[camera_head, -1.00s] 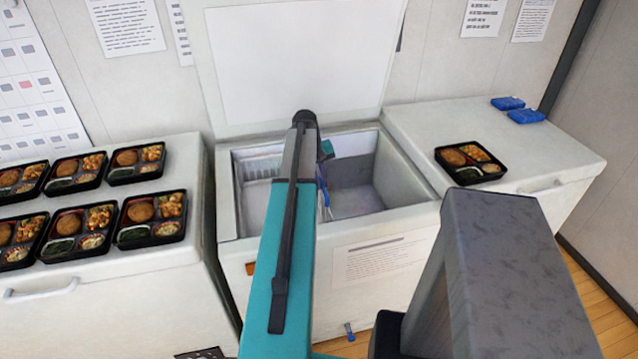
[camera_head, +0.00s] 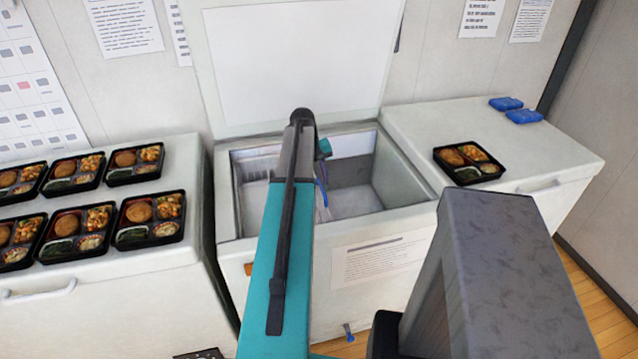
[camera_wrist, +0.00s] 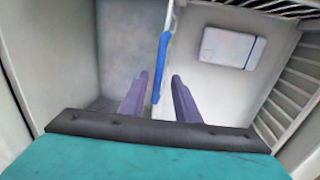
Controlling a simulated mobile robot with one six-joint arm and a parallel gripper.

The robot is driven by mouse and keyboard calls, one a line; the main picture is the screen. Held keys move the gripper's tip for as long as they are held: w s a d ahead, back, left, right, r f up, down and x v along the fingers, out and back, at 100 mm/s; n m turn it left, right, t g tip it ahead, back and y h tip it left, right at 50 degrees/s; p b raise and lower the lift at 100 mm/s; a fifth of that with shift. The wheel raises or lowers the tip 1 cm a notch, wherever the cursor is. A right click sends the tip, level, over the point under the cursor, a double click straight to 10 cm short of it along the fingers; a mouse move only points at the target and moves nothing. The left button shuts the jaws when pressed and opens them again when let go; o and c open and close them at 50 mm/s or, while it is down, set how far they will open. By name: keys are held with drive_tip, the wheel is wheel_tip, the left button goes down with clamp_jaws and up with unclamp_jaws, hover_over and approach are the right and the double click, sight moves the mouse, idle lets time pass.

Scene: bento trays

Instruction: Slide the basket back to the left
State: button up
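The white wire basket (camera_wrist: 290,92) shows at the right of the wrist view, with slatted sides. In the head view its slatted side (camera_head: 262,166) shows at the left inside the open chest freezer (camera_head: 386,230). A blue strip (camera_wrist: 162,55), apparently the handle on the basket's edge, runs between the fingers of my gripper (camera_wrist: 160,77). The fingers are apart, with a gap visible beside the strip; I cannot tell whether either finger touches it. In the head view, my arm hides most of the gripper and part of the basket.
A pale packet with a blue edge (camera_wrist: 232,48) lies at the upper right of the wrist view. The freezer's walls stand close around my gripper. Bento trays (camera_head: 150,219) stand on the left lid, another (camera_head: 468,178) on the right, near blue packs (camera_head: 523,116).

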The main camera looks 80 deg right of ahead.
wheel_tip(320, 180, up, 13)
drive_tip(key=w+a+b, duration=0.1)
drive_tip(key=w+b, duration=0.1)
drive_tip(key=shift+f, duration=0.15)
idle(0.4)
drive_tip(key=shift+w+a, duration=0.1)
idle(0.3)
